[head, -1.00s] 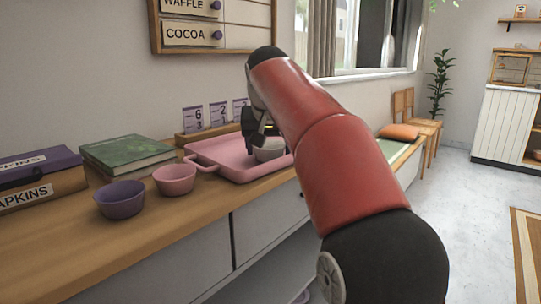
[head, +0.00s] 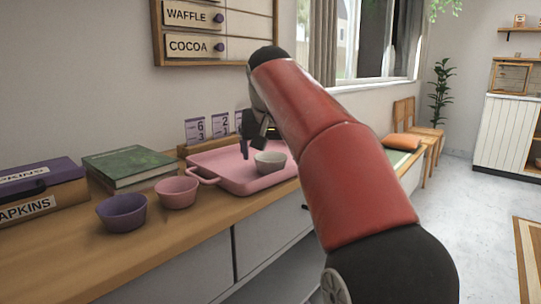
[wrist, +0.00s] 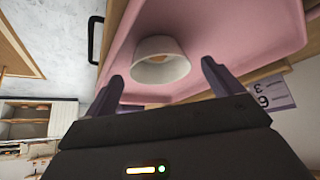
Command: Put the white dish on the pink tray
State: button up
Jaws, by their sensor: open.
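The white dish (head: 270,162) is a small round bowl. It sits upright on the pink tray (head: 226,179), near the tray's right part. In the wrist view the dish (wrist: 160,70) rests on the tray's surface (wrist: 215,30), just beyond my fingertips. My gripper (head: 251,150) is above the tray, up and left of the dish in the head view. In the wrist view my gripper (wrist: 162,72) has its two fingers wide apart, with nothing held between them. My red arm hides the tray's right end in the head view.
A purple bowl (head: 122,213) and a pink bowl (head: 177,192) stand left of the tray on the wooden counter (head: 75,252). A green book (head: 130,164) and a napkin box (head: 38,192) are farther left. Number cards (head: 196,129) stand behind the tray.

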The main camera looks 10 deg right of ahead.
jog(key=p+v, duration=0.2)
jog(key=v, duration=0.7)
jog(key=shift+r, duration=0.25)
jog(key=shift+s, duration=0.15)
jog(key=s+f+n, duration=0.1)
jog(key=s+f, duration=1.1)
jog(key=f, duration=0.3)
jog(key=s+d+f+n+y, duration=0.1)
jog(key=s+f, duration=1.2)
jog(key=f, duration=0.2)
jog(key=shift+s+f+n+g+y, duration=0.25)
jog(key=shift+n+g+y, duration=0.05)
jog(key=shift+n+g, duration=0.1)
